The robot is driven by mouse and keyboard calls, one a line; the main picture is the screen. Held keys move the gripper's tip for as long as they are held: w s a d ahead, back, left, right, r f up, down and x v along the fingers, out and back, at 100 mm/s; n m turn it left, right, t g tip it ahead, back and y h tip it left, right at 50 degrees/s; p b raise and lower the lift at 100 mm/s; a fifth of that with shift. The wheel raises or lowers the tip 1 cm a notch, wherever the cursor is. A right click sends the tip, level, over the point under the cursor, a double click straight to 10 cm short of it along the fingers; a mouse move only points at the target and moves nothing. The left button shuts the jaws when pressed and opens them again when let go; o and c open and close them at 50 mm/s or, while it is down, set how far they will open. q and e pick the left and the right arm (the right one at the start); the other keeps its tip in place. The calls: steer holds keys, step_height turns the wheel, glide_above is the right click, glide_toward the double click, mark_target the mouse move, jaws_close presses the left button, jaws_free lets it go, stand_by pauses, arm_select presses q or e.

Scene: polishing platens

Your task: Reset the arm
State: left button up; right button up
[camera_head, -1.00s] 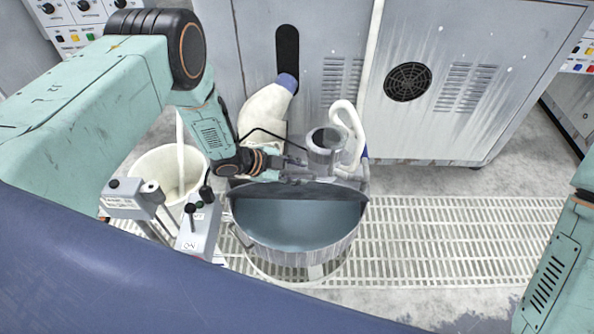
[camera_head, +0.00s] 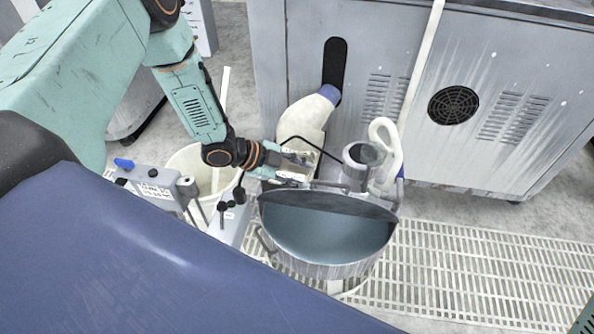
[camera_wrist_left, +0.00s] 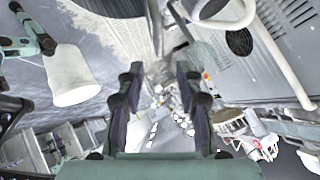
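My left arm comes in from the left in the head view. My left gripper (camera_head: 300,168) is above the back left rim of the round metal tub (camera_head: 330,240), in front of the cream pipe. In the left wrist view the two fingers of my left gripper (camera_wrist_left: 160,100) stand apart with nothing between them. Whether the gripper touches the tub is not clear. My right gripper is not in view; only a small piece of teal arm shows at the lower right edge of the head view.
A cream pipe (camera_head: 308,117) with a blue collar runs to the grey cabinet (camera_head: 480,60). A white bucket (camera_head: 185,160) and a control box (camera_head: 232,222) stand left of the tub. A white grating (camera_head: 450,270) covers the floor at right. A white hose (camera_head: 388,150) loops behind the tub.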

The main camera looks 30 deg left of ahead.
arm_select(q)
steer(key=shift+s+a+r, duration=0.3)
steer(key=shift+r, duration=0.05)
stand_by(0.4)
steer(key=s+f+n+g+y, duration=0.3)
steer(key=s+n, duration=0.5)
steer(key=s, duration=0.8)
steer(key=s+d+f+n+g+y, duration=0.1)
steer(key=s+f+n+g+y, duration=0.2)
steer(key=s+n, duration=0.6)
steer(key=s+y, duration=0.1)
steer(key=s, duration=0.5)
steer(key=shift+s+d+g+y, duration=0.2)
steer(key=shift+s+g+y, duration=0.1)
steer(key=shift+s, duration=0.05)
steer(key=shift+a+n, duration=0.1)
steer(key=shift+n, duration=0.2)
